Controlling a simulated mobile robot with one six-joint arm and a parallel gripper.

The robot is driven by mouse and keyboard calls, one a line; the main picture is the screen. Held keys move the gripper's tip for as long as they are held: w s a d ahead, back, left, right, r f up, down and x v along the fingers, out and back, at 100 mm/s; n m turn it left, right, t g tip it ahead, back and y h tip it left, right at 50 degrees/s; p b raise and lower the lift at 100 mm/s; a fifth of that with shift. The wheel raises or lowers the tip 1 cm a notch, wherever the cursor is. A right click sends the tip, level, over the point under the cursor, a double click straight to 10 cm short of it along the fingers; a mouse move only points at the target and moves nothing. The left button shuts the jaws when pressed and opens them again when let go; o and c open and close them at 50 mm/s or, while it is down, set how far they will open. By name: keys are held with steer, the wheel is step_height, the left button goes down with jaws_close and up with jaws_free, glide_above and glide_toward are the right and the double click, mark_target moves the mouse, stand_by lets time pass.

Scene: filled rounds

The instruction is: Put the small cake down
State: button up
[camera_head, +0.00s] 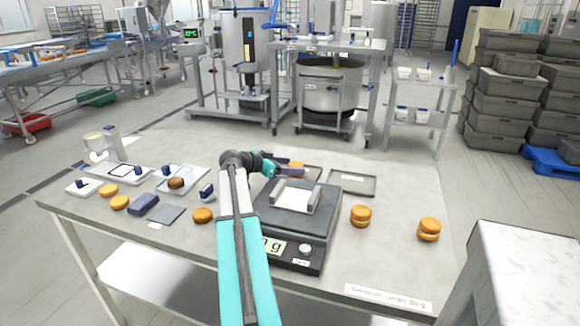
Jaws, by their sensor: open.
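My arm reaches over the table, and my gripper (289,170) is at the back of the scale (290,246), over or beside a dark tray (312,173). Its dark fingers are open. A small golden-brown cake (296,164) shows just behind the fingers, at that tray. The fingers partly cover it, and I cannot tell whether they touch it. The scale has a pale cradle (291,196) with raised sides, and it looks empty. Its display is partly hidden by my arm; a "0 g" shows.
A second dark tray (352,184) is empty. Filled cakes (361,216) (429,229) stand at the right, above a label (388,297). Table room is free right of the scale.

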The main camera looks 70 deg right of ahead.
steer(key=shift+r, duration=0.15)
steer(key=b+v, duration=0.1)
steer(key=v, duration=1.1)
stand_by(0.7)
